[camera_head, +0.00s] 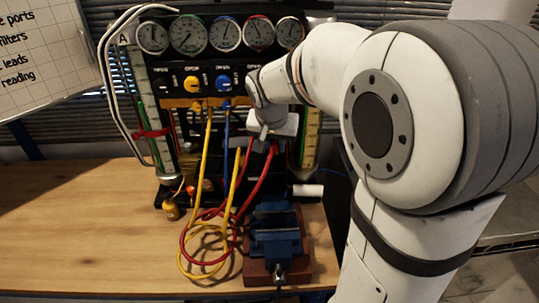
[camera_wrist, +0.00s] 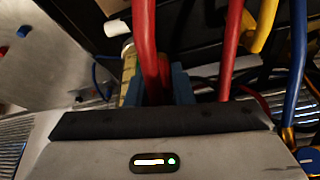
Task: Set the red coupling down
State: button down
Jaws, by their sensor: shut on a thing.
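My gripper (camera_head: 262,143) is at the front of the gauge rig, below the panel and above the blue vise. It is shut on the red coupling at the upper end of the red hose (camera_head: 262,178). The coupling itself is mostly hidden by the fingers. In the head view, the red hose hangs from my gripper and loops down onto the wooden bench (camera_head: 90,230).
The rig carries several round gauges (camera_head: 224,33) and coloured knobs. A yellow hose (camera_head: 205,150) and a blue hose (camera_head: 227,150) hang from it, coiling with the red one. The blue vise (camera_head: 276,243) stands on a red-brown base. The bench's left side is clear.

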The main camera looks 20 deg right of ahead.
aim_at(275, 152)
jog(key=shift+s+f, duration=0.1)
jog(key=shift+f, duration=1.75)
jog(key=shift+f, duration=0.2)
jog(key=c, duration=1.3)
grip_release()
jog(key=shift+r, duration=0.1)
jog(key=shift+o, duration=0.2)
